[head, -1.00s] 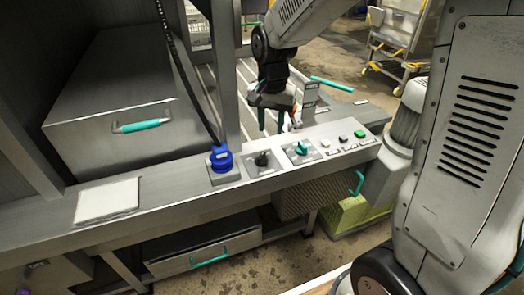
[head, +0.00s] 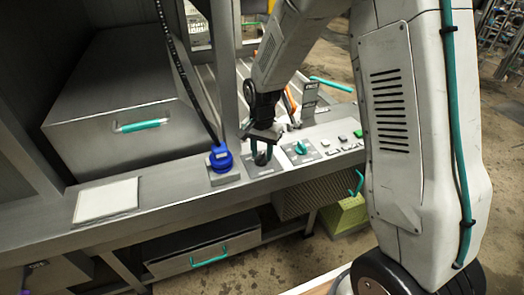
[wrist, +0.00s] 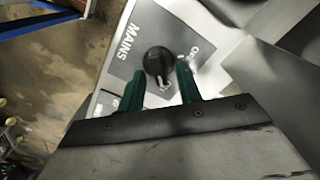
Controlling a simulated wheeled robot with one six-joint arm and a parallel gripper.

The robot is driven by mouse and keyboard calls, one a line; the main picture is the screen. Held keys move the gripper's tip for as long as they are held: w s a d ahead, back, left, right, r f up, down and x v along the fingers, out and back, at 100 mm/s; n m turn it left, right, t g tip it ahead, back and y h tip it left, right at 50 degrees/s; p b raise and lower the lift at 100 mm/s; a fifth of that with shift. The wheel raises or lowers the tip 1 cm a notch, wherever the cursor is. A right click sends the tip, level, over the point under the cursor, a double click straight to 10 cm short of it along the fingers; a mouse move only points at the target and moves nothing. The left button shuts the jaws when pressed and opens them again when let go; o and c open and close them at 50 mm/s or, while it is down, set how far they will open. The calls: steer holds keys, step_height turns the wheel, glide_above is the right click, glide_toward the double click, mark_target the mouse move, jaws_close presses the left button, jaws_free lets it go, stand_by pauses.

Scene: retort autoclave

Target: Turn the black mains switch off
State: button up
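The black mains switch (wrist: 158,62) is a round knob on a grey plate (wrist: 150,28) marked MAINS, with another label partly hidden at its right. A small pale mark shows near the knob's lower edge in the wrist view. My gripper (wrist: 160,72) is open, its two green fingers apart, one on each side of the knob's lower part. A gap shows beside the knob, so I see no clear grip. In the head view my gripper (head: 261,154) points down over the switch plate and mostly hides the knob.
A blue plug (head: 221,158) with a black cable stands just left of the switch. A teal rotary switch (head: 300,148) and several push buttons (head: 341,139) lie to its right. A white sheet (head: 107,200) lies on the ledge at left.

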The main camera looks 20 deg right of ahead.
jaws_close()
steer(key=shift+n, duration=0.3)
steer(key=n, duration=0.3)
steer(key=shift+a, duration=0.1)
steer(key=n, duration=0.5)
steer(key=shift+w+a, duration=0.1)
steer(key=shift+a, duration=0.05)
steer(key=n, duration=0.4)
steer(key=shift+a+n, duration=0.1)
steer(key=shift+n, duration=0.2)
steer(key=shift+a+n, duration=0.1)
steer(key=shift+n, duration=2.2)
